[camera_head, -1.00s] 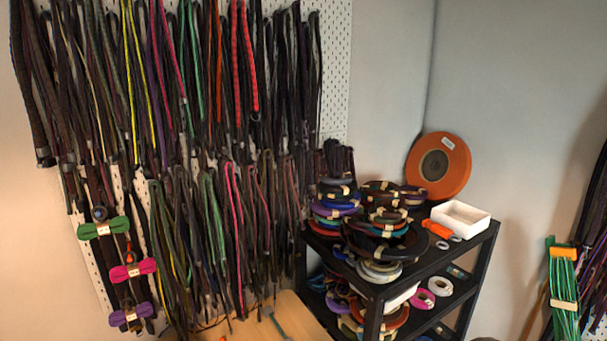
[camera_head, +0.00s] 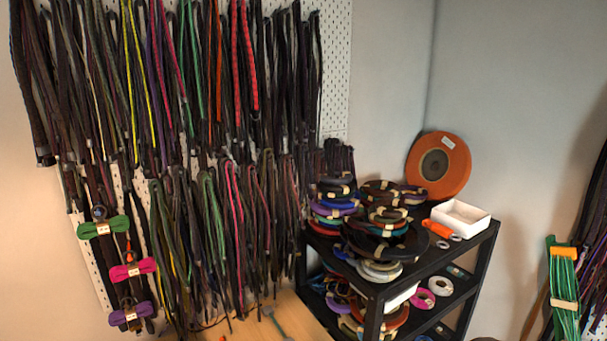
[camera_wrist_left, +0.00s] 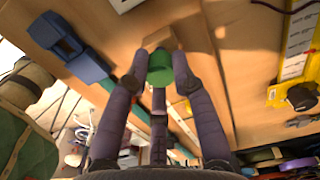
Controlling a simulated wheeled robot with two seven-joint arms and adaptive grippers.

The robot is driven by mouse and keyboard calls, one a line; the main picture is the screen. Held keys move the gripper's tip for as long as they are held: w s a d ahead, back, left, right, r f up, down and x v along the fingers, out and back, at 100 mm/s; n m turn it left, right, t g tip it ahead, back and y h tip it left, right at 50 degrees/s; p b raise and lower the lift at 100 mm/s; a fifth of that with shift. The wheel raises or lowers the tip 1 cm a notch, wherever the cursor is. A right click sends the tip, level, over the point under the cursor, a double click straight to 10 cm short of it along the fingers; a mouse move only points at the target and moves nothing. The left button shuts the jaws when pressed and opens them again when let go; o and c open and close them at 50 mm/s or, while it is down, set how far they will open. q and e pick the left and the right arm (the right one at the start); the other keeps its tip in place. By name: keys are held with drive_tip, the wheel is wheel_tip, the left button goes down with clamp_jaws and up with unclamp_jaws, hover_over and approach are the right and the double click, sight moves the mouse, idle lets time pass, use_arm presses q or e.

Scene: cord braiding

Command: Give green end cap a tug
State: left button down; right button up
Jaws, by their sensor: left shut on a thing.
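The green end cap (camera_wrist_left: 160,62) shows in the left wrist view as a short green cylinder. My left gripper (camera_wrist_left: 159,70) is shut on it, with dark jointed fingers on both sides and another finger below. The cap sits against a tan wooden block (camera_wrist_left: 158,40) just beyond it; whether they are joined is hard to tell. My fingers hide part of the cap's sides. Neither gripper shows in the head view, and my right gripper is in no view.
In the left wrist view, a dark blue fixture (camera_wrist_left: 68,48) lies left on the wooden surface, and a yellow tool (camera_wrist_left: 292,92) right. In the head view, cords hang on a pegboard (camera_head: 335,100) beside a black shelf (camera_head: 372,315) loaded with coils.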

use_arm(q)
drive_tip(key=shift+s+f, duration=0.1)
drive_tip(key=shift+f, duration=0.05)
idle(0.8)
drive_tip(key=c, duration=0.6)
unclamp_jaws()
drive_tip(key=shift+c, duration=0.2)
drive_tip(key=shift+r+p, duration=1.85)
drive_tip(key=shift+r, duration=1.25)
drive_tip(key=shift+f, duration=0.1)
